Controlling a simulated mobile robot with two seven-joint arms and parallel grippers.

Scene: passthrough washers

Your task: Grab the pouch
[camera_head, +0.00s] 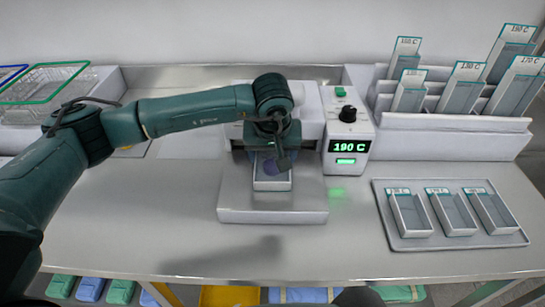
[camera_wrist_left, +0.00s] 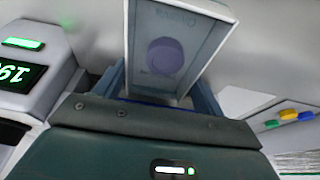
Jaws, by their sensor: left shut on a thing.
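The pouch (camera_head: 272,184) is a flat, pale-framed piece with a round purple patch, in front of the white machine at the back middle of the bench. My left gripper (camera_head: 272,156) reaches down over it from behind and is shut on it, hiding its upper part. In the left wrist view the pouch (camera_wrist_left: 184,30) stands between the fingers, with its purple disc facing the camera. I cannot tell whether its lower end touches the grey platform (camera_head: 272,214). My right gripper is not in view.
A control box (camera_head: 348,141) reading 190 C stands just right of my left gripper. A grey tray (camera_head: 450,243) with 3 framed pouches lies at right. A white rack (camera_head: 445,140) holds several labelled ones. Wire baskets (camera_head: 45,83) stand at left. The front bench is clear.

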